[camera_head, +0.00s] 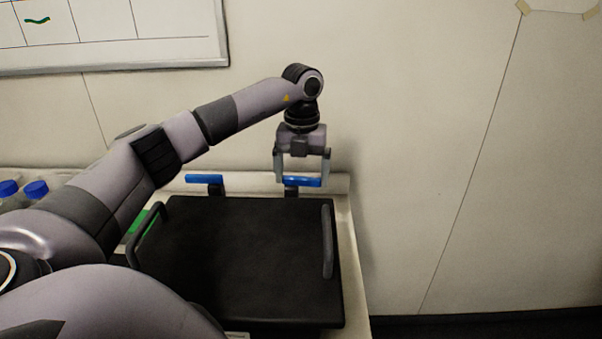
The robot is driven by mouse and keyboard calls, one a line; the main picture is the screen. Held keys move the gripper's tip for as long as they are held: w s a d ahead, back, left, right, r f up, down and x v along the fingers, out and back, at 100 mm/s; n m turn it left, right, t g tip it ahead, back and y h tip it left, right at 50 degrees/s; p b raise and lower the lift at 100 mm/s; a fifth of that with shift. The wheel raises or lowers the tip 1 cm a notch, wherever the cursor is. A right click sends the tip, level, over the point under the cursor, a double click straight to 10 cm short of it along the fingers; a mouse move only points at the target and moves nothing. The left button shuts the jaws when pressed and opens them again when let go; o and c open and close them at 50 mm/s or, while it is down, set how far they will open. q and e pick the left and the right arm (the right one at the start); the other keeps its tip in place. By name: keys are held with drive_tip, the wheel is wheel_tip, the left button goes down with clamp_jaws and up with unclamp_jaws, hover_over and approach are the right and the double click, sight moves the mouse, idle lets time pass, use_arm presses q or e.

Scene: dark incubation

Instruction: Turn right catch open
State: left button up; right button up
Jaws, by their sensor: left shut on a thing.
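The right catch is a blue bar (303,182) on a dark mount at the back edge of the black box lid (235,260). It lies roughly level across the picture. My left gripper (302,178) points down over it and is shut on it, one finger at each end of the bar. The left catch (204,179), a matching blue bar on a dark mount, stands to the left and is untouched. My right gripper is not in view.
The lid has a dark handle on its left side (150,235) and another on its right (327,240). Blue-capped bottles (35,190) stand at the far left, partly behind my arm. A wall with a whiteboard (110,65) rises behind the bench. Right of the bench is clear.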

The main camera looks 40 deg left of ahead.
use_arm(q)
drive_tip(key=shift+w+a+r+n, duration=0.1)
drive_tip(key=shift+w+r+n, duration=0.05)
drive_tip(key=shift+n, duration=0.45)
drive_tip(key=o, duration=0.7)
drive_tip(key=shift+o, duration=0.2)
drive_tip(key=shift+r+b, duration=0.4)
drive_tip(key=shift+r, duration=3.2)
